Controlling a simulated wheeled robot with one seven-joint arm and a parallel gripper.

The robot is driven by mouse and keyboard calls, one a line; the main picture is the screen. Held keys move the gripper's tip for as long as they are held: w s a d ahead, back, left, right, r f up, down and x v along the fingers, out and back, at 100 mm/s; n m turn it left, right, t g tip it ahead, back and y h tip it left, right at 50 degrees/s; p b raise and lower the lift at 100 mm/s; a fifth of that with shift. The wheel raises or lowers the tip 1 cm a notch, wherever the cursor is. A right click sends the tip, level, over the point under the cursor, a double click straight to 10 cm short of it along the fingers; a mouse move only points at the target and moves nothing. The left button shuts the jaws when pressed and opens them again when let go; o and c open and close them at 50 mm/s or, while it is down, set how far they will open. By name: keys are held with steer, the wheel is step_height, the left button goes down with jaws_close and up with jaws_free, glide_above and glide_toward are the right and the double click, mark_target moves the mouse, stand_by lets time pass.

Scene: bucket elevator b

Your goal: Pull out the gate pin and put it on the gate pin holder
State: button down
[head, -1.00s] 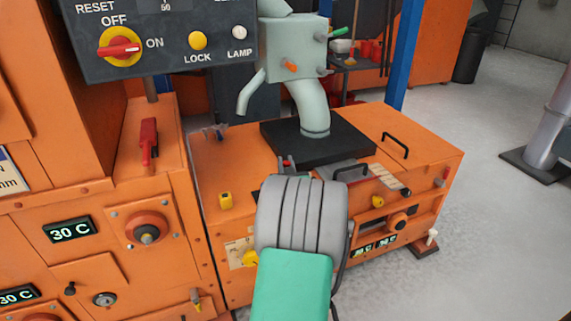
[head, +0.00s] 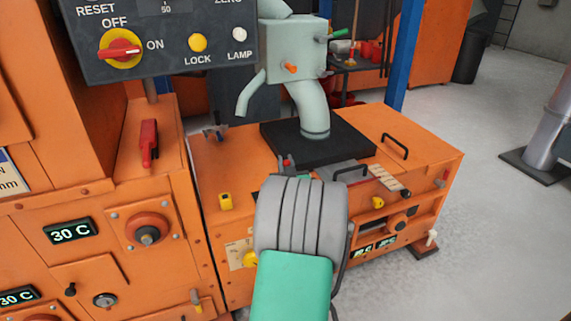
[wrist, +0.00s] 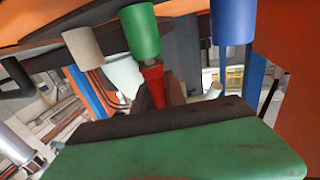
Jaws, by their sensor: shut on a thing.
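My gripper (head: 285,170) is over the front of the orange machine's top, seen from behind in the head view. The wrist mostly hides its fingers. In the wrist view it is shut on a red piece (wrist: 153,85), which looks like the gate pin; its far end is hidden. A small red and grey bit shows just beyond the wrist in the head view. Whether the pin is seated or free cannot be told. Green (wrist: 140,30), blue (wrist: 233,20) and beige (wrist: 84,50) cylinders show close by in the wrist view. I cannot tell which part is the gate pin holder.
The orange machine (head: 230,165) carries a black plate with a pale spout (head: 312,105), and black handles (head: 395,145). A control panel (head: 160,45) overhangs at the upper left. A red lever (head: 149,143) stands left. Grey floor (head: 510,230) is clear at the right.

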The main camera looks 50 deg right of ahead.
steer(key=shift+r, duration=0.35)
steer(key=shift+r+p, duration=1.75)
steer(key=shift+r, duration=0.9)
step_height(320, 180, up, 4)
steer(key=shift+p, duration=1)
steer(key=shift+s, duration=0.1)
